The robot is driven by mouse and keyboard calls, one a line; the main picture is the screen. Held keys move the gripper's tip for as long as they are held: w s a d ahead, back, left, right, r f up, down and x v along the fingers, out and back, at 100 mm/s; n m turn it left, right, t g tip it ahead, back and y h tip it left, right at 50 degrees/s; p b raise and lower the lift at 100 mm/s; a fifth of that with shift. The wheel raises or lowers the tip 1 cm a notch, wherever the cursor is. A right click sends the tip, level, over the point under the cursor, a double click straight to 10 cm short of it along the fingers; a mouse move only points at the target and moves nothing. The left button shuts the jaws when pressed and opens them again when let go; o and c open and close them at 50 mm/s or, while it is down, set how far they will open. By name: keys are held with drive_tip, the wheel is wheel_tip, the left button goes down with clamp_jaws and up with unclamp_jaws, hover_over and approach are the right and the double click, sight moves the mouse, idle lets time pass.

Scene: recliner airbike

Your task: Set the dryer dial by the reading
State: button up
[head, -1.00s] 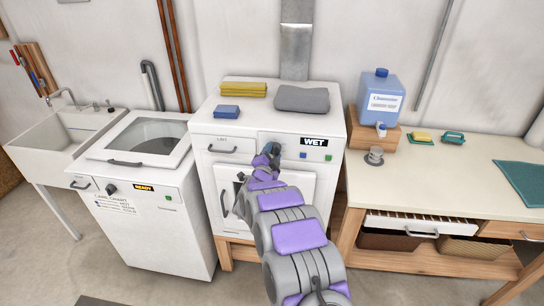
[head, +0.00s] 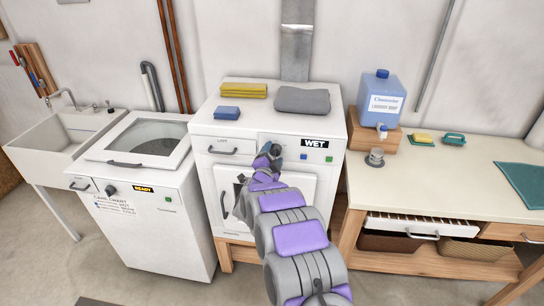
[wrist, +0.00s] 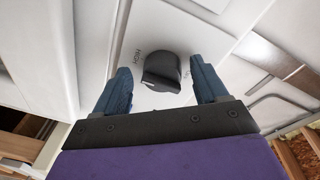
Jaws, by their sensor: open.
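The white dryer (head: 238,135) stands in the middle of the head view, and its black display (head: 317,143) reads WET. My gripper (head: 274,150) is at its front panel, left of the display, and hides the dial there. My open gripper (wrist: 159,68) has one blue finger on each side of the dial, with gaps visible on both sides.
A washer (head: 160,225) with a READY display and a care chart stands left, beside a sink (head: 55,135). Folded towels (head: 303,99) lie on the dryer. A workbench (head: 450,180) at right holds a blue soap jug (head: 380,95). Open floor lies in front.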

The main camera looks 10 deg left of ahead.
drive_tip(key=s+a+p, duration=0.2)
drive_tip(key=s, duration=1.5)
drive_tip(key=shift+a, duration=0.35)
drive_tip(key=s+d+r+n+g+y, duration=0.3)
drive_tip(key=s+r+n+g+y, duration=0.45)
drive_tip(key=s+g, duration=0.2)
drive_tip(key=s+d+r+n+g+h, duration=0.1)
drive_tip(key=s+d+g, duration=0.2)
drive_tip(key=s+d, duration=0.4)
drive_tip(key=s+d+r+n+g+h, duration=0.1)
drive_tip(key=s+d, duration=0.7)
drive_tip(key=s, duration=0.9)
drive_tip(key=s+d+n+g+h, duration=0.2)
drive_tip(key=s+d+g, duration=0.4)
drive_tip(key=s, duration=0.6)
drive_tip(key=shift+s+d+r+n+h, duration=0.15)
drive_tip(key=shift+d+r+n+h, duration=0.25)
drive_tip(key=shift+d+n, duration=0.6)
